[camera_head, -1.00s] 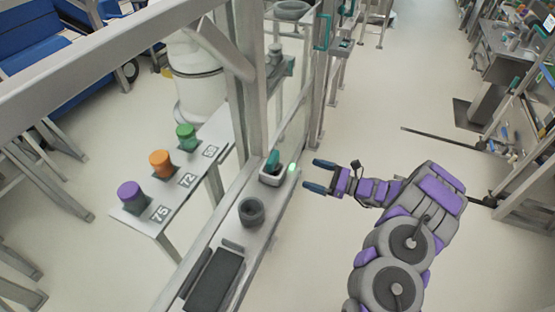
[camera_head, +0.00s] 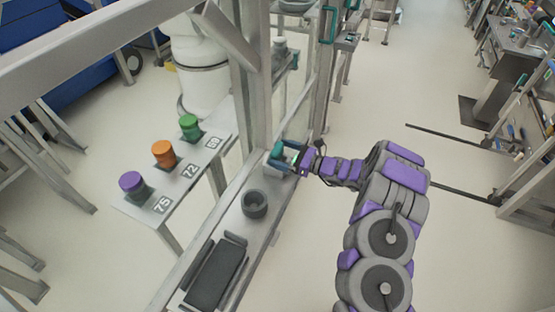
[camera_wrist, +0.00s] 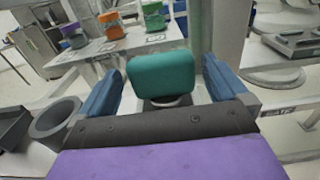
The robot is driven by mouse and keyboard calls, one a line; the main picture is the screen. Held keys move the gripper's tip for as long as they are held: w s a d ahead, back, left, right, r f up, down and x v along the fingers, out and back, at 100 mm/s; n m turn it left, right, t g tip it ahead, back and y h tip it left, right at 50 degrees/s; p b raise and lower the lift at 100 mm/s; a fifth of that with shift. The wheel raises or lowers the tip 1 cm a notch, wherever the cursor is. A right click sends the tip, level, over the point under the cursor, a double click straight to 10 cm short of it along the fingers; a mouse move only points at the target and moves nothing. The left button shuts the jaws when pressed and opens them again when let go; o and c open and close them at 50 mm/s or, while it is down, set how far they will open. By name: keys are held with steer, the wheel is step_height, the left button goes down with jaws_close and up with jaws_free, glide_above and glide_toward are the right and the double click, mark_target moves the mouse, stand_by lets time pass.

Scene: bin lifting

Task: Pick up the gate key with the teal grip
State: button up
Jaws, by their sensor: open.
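The gate key's teal grip (camera_wrist: 160,75) stands upright between the two blue fingers of my gripper (camera_wrist: 160,88) in the wrist view. Gaps show on both sides of it, so the fingers are open around it and not pressed on it. A dark round base shows under the grip, partly hidden by my gripper. In the head view the teal grip (camera_head: 277,150) sits at the far part of the narrow grey counter. My gripper (camera_head: 283,157) reaches it from the right and hides part of its holder.
A dark grey round cup (camera_head: 254,204) and a black tray (camera_head: 215,275) stand nearer on the counter. Behind the frame, a shelf (camera_head: 178,185) holds purple (camera_head: 132,184), orange (camera_head: 164,153) and green (camera_head: 189,127) capped jars. An upright post (camera_head: 252,90) rises close to the grip.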

steer(key=x, duration=0.4)
steer(key=shift+w+a+r+b, duration=0.1)
steer(key=shift+a+r+b, duration=0.05)
steer(key=shift+r+b, duration=0.15)
steer(key=shift+c, duration=0.3)
steer(key=c, duration=1)
steer(key=shift+o, duration=0.2)
step_height(320, 180, up, 10)
steer(key=p, duration=0.1)
steer(key=shift+p, duration=0.35)
steer(key=shift+r, duration=0.1)
